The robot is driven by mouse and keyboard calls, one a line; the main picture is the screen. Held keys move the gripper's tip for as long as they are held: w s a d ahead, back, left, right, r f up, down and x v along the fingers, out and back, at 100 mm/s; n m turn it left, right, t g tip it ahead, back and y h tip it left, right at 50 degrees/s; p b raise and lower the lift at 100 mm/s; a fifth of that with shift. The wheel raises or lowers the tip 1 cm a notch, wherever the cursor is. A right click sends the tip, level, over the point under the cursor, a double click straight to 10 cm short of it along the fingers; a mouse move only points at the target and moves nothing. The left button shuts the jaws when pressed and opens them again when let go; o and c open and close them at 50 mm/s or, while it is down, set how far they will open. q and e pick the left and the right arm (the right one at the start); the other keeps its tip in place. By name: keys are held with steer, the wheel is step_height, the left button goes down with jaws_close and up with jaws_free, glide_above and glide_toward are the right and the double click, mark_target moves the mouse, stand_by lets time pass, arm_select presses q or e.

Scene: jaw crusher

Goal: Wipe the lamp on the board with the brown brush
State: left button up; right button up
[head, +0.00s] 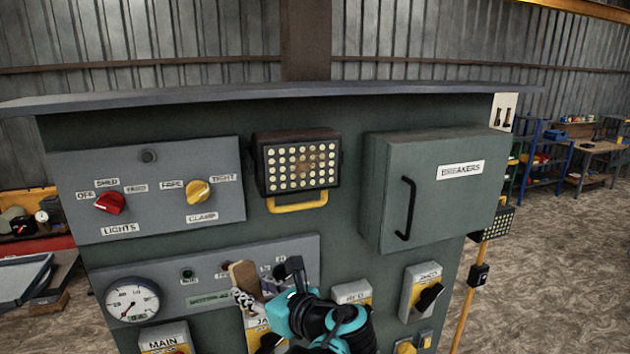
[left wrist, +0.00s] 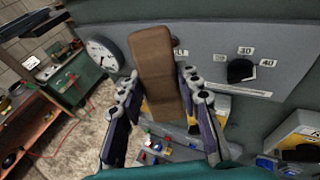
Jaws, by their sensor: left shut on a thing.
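The lamp (head: 303,165) is a dark rectangular box with rows of pale round lights and a yellow handle below it. It is mounted at the upper middle of the green board (head: 345,230). Brownish dirt shows on its lights. My left gripper (head: 262,287) is below the lamp, in front of the lower panel, apart from the lamp. It is shut on the brown brush (head: 243,277), which sticks up and shows as a flat brown block between the fingers in the left wrist view (left wrist: 157,70). The brush's bristles cannot be made out. My right gripper is not in view.
The breakers box (head: 440,190) with a black handle juts out right of the lamp. A lights panel (head: 150,190) with red and yellow knobs is on the left. A gauge (head: 132,301) and switches sit lower. A ledge (head: 270,93) overhangs the top.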

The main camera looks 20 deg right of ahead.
arm_select(q)
steer(key=s+d+r+m+t+h+p, duration=0.1)
steer(key=s+d+r+h+p, duration=0.1)
steer(key=r, duration=0.5)
steer(key=s+d+r+m+t+h+p, duration=0.2)
steer(key=d+r, duration=0.3)
steer(key=r, duration=0.2)
steer(key=s+d+r+m+t+h+p, duration=0.2)
steer(key=d+r, duration=0.1)
steer(key=r, duration=0.4)
steer(key=shift+s+d+r+h+p, duration=0.25)
steer(key=shift+d+r+h+p, duration=0.05)
steer(key=shift+r+p, duration=0.1)
steer(key=shift+w+a, duration=0.1)
steer(key=shift+w, duration=2.85)
steer(key=shift+w, duration=1.05)
